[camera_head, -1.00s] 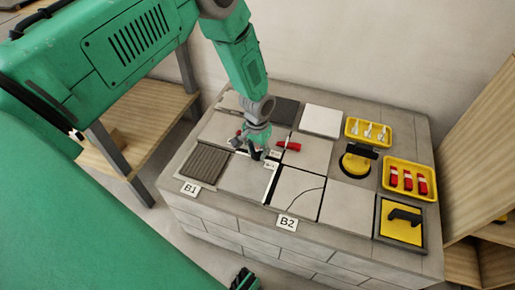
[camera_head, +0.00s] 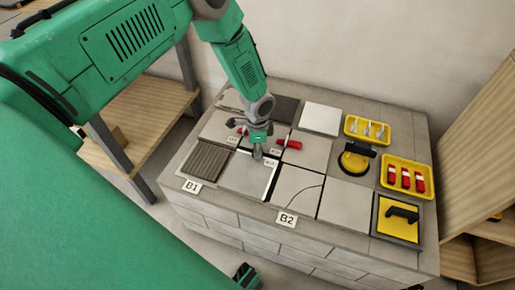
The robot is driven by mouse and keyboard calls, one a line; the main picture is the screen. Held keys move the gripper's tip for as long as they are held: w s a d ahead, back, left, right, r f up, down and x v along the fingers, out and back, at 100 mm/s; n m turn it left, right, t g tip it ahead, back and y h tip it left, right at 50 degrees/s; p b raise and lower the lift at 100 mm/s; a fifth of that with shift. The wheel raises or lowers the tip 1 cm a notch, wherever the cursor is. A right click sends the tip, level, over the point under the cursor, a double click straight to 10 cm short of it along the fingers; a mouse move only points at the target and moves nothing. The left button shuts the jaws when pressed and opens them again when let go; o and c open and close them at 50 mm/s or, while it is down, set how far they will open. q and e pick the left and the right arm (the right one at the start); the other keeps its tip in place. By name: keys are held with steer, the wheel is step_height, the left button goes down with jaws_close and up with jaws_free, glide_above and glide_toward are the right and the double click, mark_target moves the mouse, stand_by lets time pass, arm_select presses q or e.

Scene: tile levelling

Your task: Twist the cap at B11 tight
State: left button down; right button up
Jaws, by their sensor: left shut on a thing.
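My left gripper (camera_head: 257,153) points down at the joint between the grey tiles, in the middle left of the block. It is shut on a cap there, which its fingers mostly hide. A small white label (camera_head: 270,162) stands just right of the fingertips; its text is too small to read surely. A red cap (camera_head: 290,144) shows right of the gripper beside another small label (camera_head: 276,151). A bit of red (camera_head: 241,131) shows left of the gripper, near a third label (camera_head: 233,140).
A yellow tray of red pieces (camera_head: 426,191), a yellow tray of pale pieces (camera_head: 347,127), a yellow suction cup (camera_head: 353,163) and a yellow trowel-like tool (camera_head: 391,232) lie on the right. Signs B1 (camera_head: 192,186) and B2 (camera_head: 286,219) mark the front edge.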

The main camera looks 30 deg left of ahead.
arm_select(q)
steer(key=m, duration=0.5)
steer(key=shift+w+r+m, duration=0.1)
steer(key=shift+w+m, duration=0.2)
steer(key=m, duration=0.5)
steer(key=m+b, duration=0.1)
steer(key=m, duration=0.5)
steer(key=shift+d, duration=0.1)
steer(key=m, duration=0.5)
steer(key=shift+s+m, duration=0.1)
steer(key=shift+m, duration=0.2)
steer(key=c, duration=1.2)
jaws_free()
